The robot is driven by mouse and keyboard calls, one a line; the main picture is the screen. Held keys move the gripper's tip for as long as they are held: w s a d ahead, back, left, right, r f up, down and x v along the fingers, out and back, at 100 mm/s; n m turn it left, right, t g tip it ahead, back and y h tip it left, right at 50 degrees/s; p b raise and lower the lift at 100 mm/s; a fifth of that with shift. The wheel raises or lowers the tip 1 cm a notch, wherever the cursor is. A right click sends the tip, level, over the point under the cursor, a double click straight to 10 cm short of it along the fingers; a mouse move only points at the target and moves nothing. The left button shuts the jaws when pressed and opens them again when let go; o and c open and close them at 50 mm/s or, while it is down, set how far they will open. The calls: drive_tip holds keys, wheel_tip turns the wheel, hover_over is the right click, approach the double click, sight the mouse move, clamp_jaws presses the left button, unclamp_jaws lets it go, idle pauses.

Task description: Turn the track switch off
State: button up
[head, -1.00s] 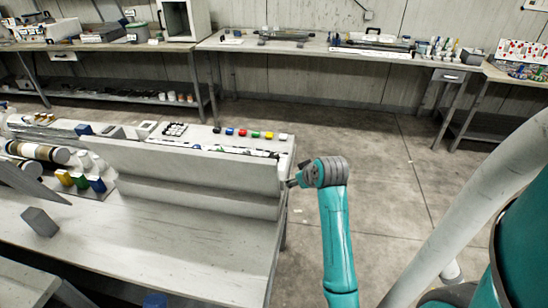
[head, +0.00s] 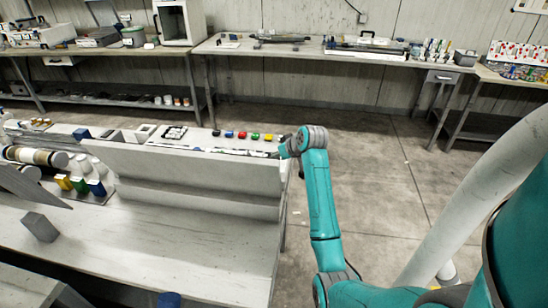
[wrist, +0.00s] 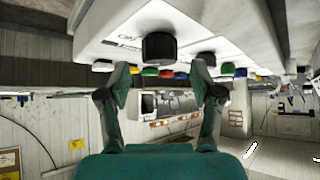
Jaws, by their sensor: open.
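My gripper (wrist: 160,74) is open, with its two fingers apart in the wrist view. A black round knob (wrist: 158,47) on a white panel (wrist: 215,22) shows between and just beyond the fingertips; I see no contact. I cannot tell for sure which control is the track switch.
Small coloured knobs (head: 242,135) line the console's back edge; several also show behind my fingers in the wrist view (wrist: 166,74). Yellow, green and blue blocks (head: 80,185) stand at the left. A long bench (head: 300,57) is against the wall. The floor (head: 370,170) right of the console is clear.

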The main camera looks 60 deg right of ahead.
drive_tip(key=shift+x, duration=1.85)
drive_tip(key=c, duration=1.1)
